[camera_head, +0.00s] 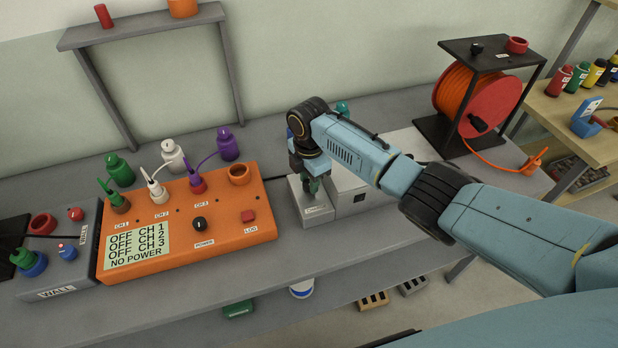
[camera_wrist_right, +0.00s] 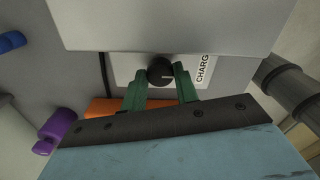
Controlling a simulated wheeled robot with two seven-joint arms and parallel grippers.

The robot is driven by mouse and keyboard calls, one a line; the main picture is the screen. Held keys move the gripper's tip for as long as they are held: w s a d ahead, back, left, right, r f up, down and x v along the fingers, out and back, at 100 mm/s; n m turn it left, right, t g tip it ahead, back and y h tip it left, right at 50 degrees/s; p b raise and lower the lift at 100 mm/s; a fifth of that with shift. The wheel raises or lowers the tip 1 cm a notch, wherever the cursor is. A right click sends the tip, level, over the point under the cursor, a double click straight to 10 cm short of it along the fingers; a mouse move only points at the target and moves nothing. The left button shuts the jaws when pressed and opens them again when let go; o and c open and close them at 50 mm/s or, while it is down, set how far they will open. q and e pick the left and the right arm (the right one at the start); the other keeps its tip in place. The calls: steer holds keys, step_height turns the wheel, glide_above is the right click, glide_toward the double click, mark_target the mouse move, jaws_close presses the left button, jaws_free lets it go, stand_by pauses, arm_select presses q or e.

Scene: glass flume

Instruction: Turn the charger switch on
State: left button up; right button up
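The charger is a grey box (camera_head: 311,209) with a white label on the bench, in the middle of the head view. Its switch, a round black knob (camera_wrist_right: 160,71) with a pale pointer line, shows in the right wrist view beside the partly cut-off label (camera_wrist_right: 203,72). My right gripper (camera_head: 313,184) reaches down to the box. In the right wrist view its two green fingers (camera_wrist_right: 162,80) stand one on each side of the knob and appear to touch it. The knob is hidden in the head view. My left gripper is not in view.
Left of the charger stands an orange power box (camera_head: 232,216) with several plugs and a display reading OFF and NO POWER. A grey WALL box (camera_head: 74,277) is at far left. An orange cable reel (camera_head: 464,95) stands at back right.

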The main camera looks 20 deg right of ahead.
steer(key=shift+c, duration=0.5)
steer(key=shift+r+m+p, duration=0.1)
steer(key=shift+m+p, duration=0.75)
steer(key=shift+m, duration=0.15)
steer(key=m+p, duration=0.1)
steer(key=m, duration=0.1)
steer(key=shift+m+p, duration=0.3)
steer(key=m+p, duration=0.2)
steer(key=m, duration=0.3)
steer(key=m+p, duration=0.1)
steer(key=m, duration=0.3)
steer(key=shift+a+m+p, duration=0.1)
steer(key=shift+m+p, duration=0.2)
steer(key=shift+m, duration=0.1)
steer(key=shift+m+p, duration=0.3)
steer(key=shift+m, duration=1.4)
